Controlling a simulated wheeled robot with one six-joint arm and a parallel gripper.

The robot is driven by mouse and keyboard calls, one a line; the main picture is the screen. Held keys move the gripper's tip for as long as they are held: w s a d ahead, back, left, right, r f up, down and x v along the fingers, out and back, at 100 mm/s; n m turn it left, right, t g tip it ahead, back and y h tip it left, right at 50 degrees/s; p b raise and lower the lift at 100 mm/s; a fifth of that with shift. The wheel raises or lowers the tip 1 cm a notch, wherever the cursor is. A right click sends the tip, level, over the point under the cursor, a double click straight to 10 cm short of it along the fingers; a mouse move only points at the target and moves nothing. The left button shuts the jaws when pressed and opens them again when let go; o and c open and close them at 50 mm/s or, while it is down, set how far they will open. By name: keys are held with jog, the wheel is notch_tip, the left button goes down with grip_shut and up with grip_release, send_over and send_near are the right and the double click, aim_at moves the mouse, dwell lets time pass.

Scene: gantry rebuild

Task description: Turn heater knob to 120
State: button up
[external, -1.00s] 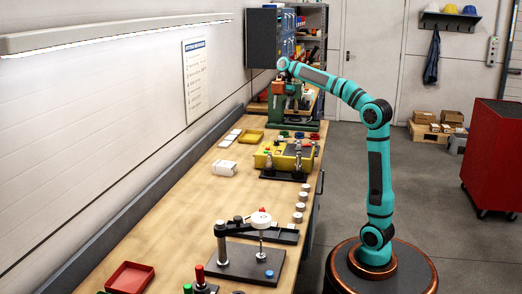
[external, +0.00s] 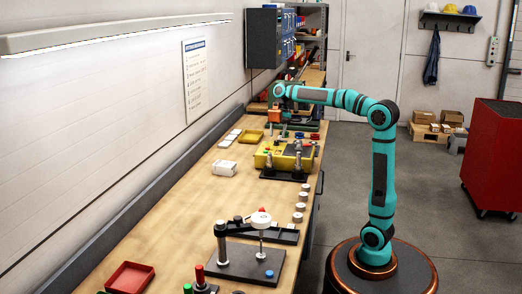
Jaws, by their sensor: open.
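My gripper (external: 274,120) hangs below the end of my teal arm, over the far part of the workbench. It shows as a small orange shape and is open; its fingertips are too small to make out. I cannot pick out the heater knob or its 120 mark at this size. A yellow box (external: 264,160) with small coloured parts on top sits on the bench, nearer than my gripper. I cannot tell whether it is the heater. A green machine stands behind my gripper, now mostly hidden by it and my wrist.
The long wooden workbench (external: 180,225) runs along the left wall. A blue-fronted cabinet (external: 265,40) hangs beyond my gripper. A red cabinet (external: 495,155) stands right.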

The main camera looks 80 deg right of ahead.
aim_at(276, 143)
jog(key=shift+x, duration=1.6)
jog(key=c, duration=1)
